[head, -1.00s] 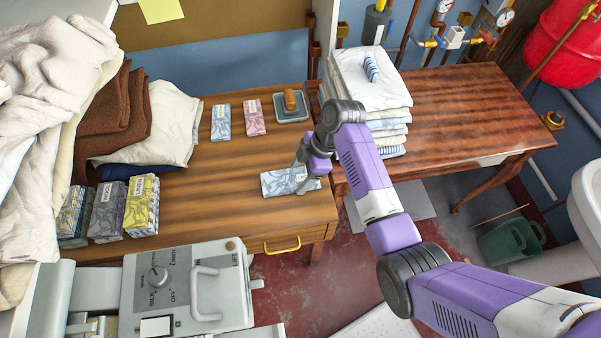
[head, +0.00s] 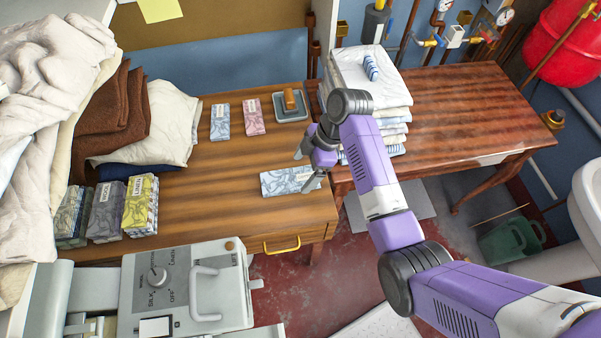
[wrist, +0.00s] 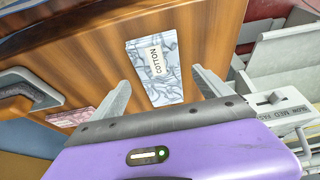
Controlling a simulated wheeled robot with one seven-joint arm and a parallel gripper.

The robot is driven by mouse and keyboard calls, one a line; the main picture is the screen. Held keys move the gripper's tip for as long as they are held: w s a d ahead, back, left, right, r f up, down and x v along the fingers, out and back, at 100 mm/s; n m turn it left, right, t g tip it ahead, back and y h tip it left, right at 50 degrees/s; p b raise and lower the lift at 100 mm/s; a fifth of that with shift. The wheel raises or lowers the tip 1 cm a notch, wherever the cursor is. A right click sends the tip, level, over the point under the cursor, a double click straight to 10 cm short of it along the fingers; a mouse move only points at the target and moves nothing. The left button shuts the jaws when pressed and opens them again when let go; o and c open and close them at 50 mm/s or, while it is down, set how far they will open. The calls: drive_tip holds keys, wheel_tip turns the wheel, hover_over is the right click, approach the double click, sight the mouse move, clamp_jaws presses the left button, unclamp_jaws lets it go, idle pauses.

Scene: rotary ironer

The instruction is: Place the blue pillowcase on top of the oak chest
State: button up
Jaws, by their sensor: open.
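The blue pillowcase (head: 284,181), a flat light-blue patterned bundle with a pale label, lies on the oak chest (head: 228,210) near its front right edge. In the wrist view the pillowcase (wrist: 172,83) shows its label, "COTTON", and lies flat on the wood. My gripper (head: 306,172) is over the pillowcase's right end. Its two fingers are spread and hold nothing. In the wrist view my gripper (wrist: 158,96) has a finger on each side of the pillowcase's near end, with gaps between. I cannot tell the exact height of the fingertips.
A similar blue bundle (head: 220,122), a pink bundle (head: 254,117) and a grey dish with a brown block (head: 291,104) lie at the chest's back. Several labelled bundles (head: 106,210) stand at left. Folded linen (head: 370,85) is stacked behind my arm. An ironer (head: 185,285) stands in front.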

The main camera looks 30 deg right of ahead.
drive_tip(key=v, duration=0.9)
drive_tip(key=shift+r, duration=0.2)
